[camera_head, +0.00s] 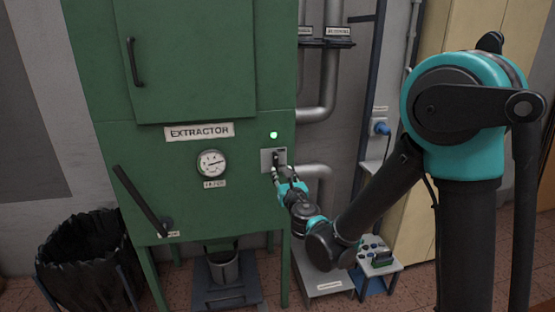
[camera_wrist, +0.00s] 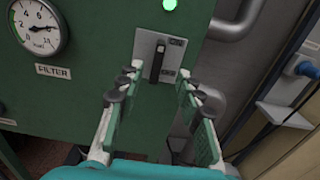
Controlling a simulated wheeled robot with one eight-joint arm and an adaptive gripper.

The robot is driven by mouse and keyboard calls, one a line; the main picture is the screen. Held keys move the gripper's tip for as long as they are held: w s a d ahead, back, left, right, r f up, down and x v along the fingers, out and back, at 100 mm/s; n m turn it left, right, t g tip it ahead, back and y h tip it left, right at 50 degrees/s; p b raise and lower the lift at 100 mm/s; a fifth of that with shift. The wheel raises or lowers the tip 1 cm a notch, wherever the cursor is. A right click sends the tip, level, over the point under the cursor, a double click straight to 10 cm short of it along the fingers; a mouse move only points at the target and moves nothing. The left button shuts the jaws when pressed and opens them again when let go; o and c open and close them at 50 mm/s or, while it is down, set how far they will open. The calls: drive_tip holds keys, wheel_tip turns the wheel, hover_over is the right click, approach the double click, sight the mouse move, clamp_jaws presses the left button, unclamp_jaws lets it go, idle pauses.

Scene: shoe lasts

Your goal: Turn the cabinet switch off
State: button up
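The cabinet switch (camera_wrist: 158,60) is a black lever on a grey plate on the front of the green extractor cabinet (camera_head: 200,60). The lever stands about upright in the wrist view. A green lamp (camera_wrist: 169,5) above the plate is lit; it also shows in the head view (camera_head: 274,135). My gripper (camera_wrist: 159,72) is open, its two fingers apart to the left and right of the lever as the wrist camera sees it. In the head view my gripper (camera_head: 280,174) is close to the switch plate (camera_head: 266,158) and partly covers it. I cannot tell whether it touches.
A filter gauge (camera_head: 211,163) is left of the switch. Grey pipes (camera_head: 318,112) run along the cabinet's right side. A black lever handle (camera_head: 140,200) and a black-lined bin (camera_head: 85,260) are at lower left. A small table with a device (camera_head: 378,258) stands below my arm.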

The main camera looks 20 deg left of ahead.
sight(276, 159)
drive_tip(key=x, duration=1.2)
drive_tip(key=shift+c, duration=0.3)
clamp_jaws()
